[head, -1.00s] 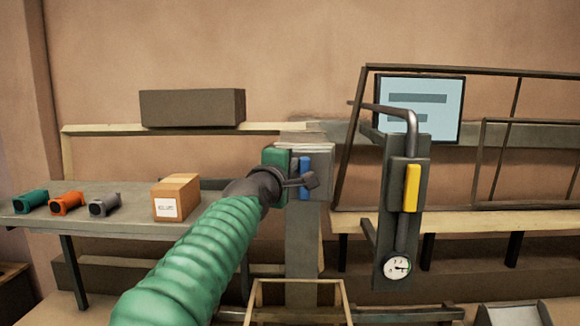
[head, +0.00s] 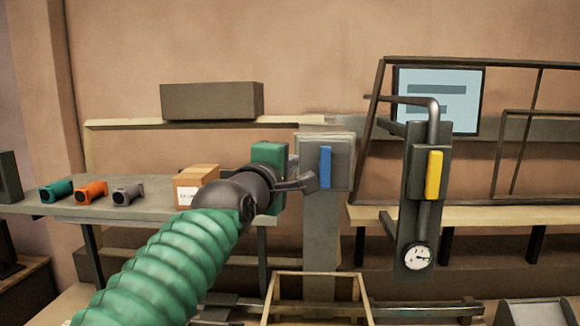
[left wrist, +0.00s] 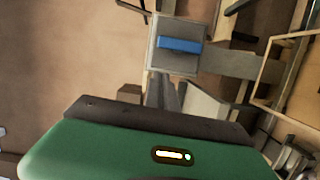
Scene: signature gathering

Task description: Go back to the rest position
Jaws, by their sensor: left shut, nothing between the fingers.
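My left gripper (head: 308,184) is at the end of my green left arm, in the middle of the head view. Its fingers are shut and empty. They lie just left of a blue bar (head: 325,167) on a grey panel (head: 340,150) atop a post; whether they touch it cannot be told from the head view. In the left wrist view the blue bar (left wrist: 179,45) shows clear, with a gap between it and my green gripper housing. My right gripper is not in view.
A grey table (head: 140,212) at left holds teal (head: 57,190), orange (head: 92,193) and grey (head: 128,194) scanners and a cardboard box (head: 196,186). A post with a yellow handle (head: 433,175) and a dial (head: 418,256) stands right. A screen (head: 440,100) is behind it.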

